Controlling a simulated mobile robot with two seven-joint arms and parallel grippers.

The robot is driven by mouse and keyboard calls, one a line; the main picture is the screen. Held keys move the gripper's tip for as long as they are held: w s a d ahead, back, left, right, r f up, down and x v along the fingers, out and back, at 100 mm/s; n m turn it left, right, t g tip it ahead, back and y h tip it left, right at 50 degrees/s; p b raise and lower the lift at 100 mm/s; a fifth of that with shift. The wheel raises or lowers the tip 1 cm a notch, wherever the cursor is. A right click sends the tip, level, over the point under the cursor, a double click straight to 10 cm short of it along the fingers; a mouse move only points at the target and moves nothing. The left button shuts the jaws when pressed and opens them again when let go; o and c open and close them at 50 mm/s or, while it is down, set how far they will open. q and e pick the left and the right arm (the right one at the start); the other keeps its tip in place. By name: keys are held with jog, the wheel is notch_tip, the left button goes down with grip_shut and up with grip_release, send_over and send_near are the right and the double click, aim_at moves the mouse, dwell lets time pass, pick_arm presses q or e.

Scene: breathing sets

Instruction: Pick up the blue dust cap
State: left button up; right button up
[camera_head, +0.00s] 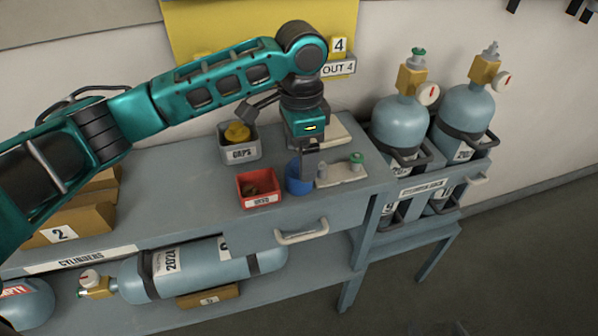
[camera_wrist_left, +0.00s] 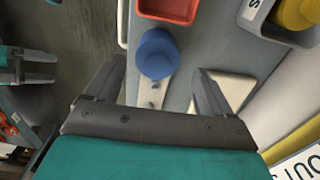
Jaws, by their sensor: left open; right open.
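The blue dust cap (camera_head: 299,182) stands on the grey bench, right of the red bin. It also shows in the left wrist view (camera_wrist_left: 157,53) as a round blue shape just beyond the fingertips.
A red bin (camera_head: 245,203) stands left of the cap and a grey CAPS bin (camera_head: 225,153) behind. A pale plate (camera_head: 345,174) with small fittings lies to the right. Gas cylinders (camera_head: 400,125) stand in a rack further right. The bench's front edge is close.

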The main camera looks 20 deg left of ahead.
aim_at(298, 174)
pick_arm(q)
jog(key=f, duration=0.5)
jog(key=shift+s+a+f+b, duration=0.1)
jog(key=shift+s+a+b, duration=0.05)
jog(key=shift+s+b, duration=0.2)
jog(key=shift+c, duration=0.2)
jog(key=c, duration=1)
jog(key=shift+o, duration=0.2)
notch_tip(298, 174, up, 20)
jog(key=p, duration=0.3)
